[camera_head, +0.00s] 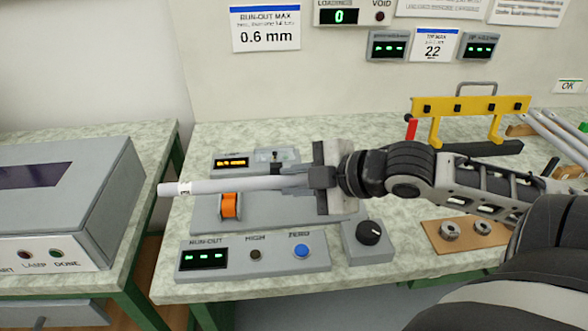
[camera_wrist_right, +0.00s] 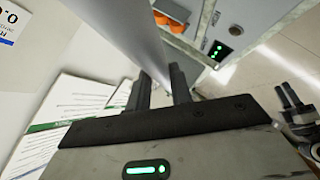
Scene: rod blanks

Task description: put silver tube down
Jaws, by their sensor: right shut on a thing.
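The silver tube (camera_head: 230,185) is a pale grey rod with a marked band near its left end. It lies about level over the run-out fixture (camera_head: 206,215), just above or on its orange roller (camera_head: 229,205); I cannot tell if it touches. My right gripper (camera_head: 290,180) comes in from the right and is shut on the tube's right part. In the right wrist view the tube (camera_wrist_right: 135,35) runs from between the fingers (camera_wrist_right: 160,90) toward the top, beside orange rollers (camera_wrist_right: 172,22). A dark gripper-like part, perhaps my left gripper (camera_wrist_right: 293,103), shows at that view's right edge.
A run-out readout box (camera_head: 253,255) with a blue button stands in front, a knob box (camera_head: 368,243) to its right. A yellow rack (camera_head: 470,106) and other rods (camera_head: 555,135) are at the back right. A grey machine (camera_head: 75,195) stands on the left table.

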